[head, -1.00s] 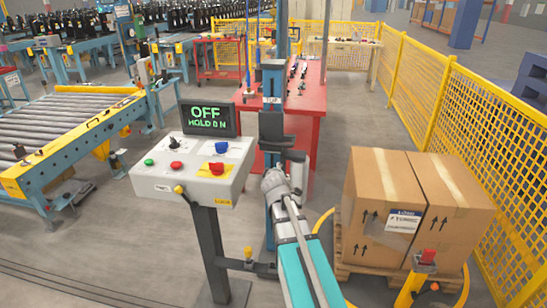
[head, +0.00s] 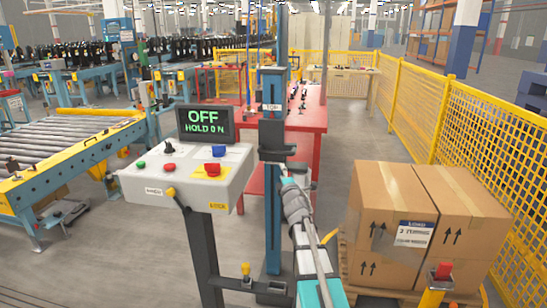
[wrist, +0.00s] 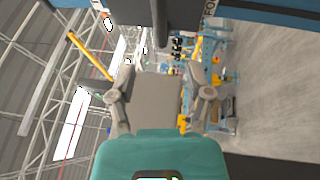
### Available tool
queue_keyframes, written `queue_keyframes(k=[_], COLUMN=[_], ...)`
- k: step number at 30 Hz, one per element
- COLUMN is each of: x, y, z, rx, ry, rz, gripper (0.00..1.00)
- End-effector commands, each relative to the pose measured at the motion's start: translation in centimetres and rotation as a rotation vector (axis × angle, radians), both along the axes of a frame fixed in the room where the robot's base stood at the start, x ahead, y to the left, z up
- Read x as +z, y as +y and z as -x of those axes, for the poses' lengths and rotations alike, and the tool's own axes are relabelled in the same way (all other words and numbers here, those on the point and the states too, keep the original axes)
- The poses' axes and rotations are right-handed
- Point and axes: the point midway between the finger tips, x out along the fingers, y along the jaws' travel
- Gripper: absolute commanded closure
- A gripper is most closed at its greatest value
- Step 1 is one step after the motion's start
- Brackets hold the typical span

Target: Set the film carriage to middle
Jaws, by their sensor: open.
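The film carriage (head: 272,137) is a dark block on the tall blue mast (head: 272,215). It sits high on the mast, just below a label that reads TOP (head: 271,107). My gripper (wrist: 160,94) is open, with one finger on each side in the wrist view. In the head view, my arm reaches up from the bottom and ends just below and right of the carriage. The fingertips are hard to make out there, and I cannot tell whether they touch it. A plain grey surface shows between the fingers in the wrist view; I cannot tell what it is.
A control box (head: 187,183) stands left of the mast, its screen (head: 206,123) reading OFF, HOLD ON. Cartons (head: 392,225) on a pallet stand at the right, before a yellow fence (head: 485,130). A red table (head: 307,116) is behind the mast. A roller conveyor (head: 60,143) is at left.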

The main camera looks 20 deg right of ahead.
Motion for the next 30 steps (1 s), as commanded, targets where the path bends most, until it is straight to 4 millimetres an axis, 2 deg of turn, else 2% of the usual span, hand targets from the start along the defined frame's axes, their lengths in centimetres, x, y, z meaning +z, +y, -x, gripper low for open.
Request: queue_keyframes(k=[8,14,20,30], x=[0.1,0.2,0.6,1.5], y=[0.0,-0.3,-0.7,-1.7], z=[-0.1,-1.1,-3.2,-8.3], rx=[-0.001,-0.001,-0.001,-0.001], ry=[0.001,0.002,0.001,0.002], rz=[-0.001,-0.002,-0.002,-0.003], gripper=[0.35,0.35,0.35,0.35])
